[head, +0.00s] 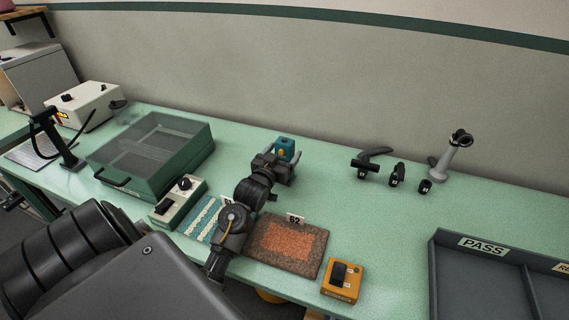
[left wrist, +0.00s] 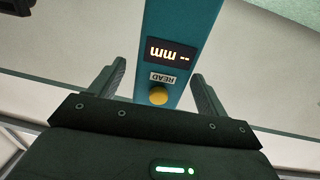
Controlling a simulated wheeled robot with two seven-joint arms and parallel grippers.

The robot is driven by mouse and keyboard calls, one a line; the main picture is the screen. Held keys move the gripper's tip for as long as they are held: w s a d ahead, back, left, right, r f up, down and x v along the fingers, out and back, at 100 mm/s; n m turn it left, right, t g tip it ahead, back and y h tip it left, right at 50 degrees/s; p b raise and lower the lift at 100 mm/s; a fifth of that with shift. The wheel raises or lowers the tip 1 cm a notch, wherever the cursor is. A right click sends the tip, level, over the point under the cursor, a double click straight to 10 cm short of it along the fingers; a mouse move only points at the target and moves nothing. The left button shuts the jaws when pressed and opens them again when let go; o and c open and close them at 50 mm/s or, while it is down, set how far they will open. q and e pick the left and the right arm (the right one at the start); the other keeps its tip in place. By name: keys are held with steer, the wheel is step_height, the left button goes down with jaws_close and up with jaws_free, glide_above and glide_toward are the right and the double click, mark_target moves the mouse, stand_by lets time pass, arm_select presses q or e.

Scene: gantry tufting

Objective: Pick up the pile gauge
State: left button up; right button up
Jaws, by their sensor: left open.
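The pile gauge (head: 285,147) is a teal upright block on the green bench, behind the carpet samples in the head view. In the left wrist view the teal gauge (left wrist: 178,60) shows a dark display reading "-- mm", a READ label and a yellow button. My left gripper (head: 287,169) is at the gauge. Its fingers (left wrist: 160,85) are open, one on each side of the gauge body, with visible gaps between fingers and body. In the head view my wrist hides the lower part of the gauge. My right gripper is not in view.
A carpet sample marked 62 (head: 286,244) and an orange switch box (head: 343,279) lie in front. A green lidded case (head: 153,150) and a control box (head: 178,202) stand left. Small black tools (head: 397,175) stand right, near a PASS tray (head: 482,246).

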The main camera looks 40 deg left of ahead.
arm_select(q)
steer(key=x, duration=0.3)
steer(key=shift+w+a+f+p, duration=0.1)
steer(key=shift+w+f+p, duration=0.05)
steer(key=shift+w+p, duration=0.25)
steer(key=shift+s, duration=0.1)
steer(key=shift+c, duration=0.8)
jaws_close()
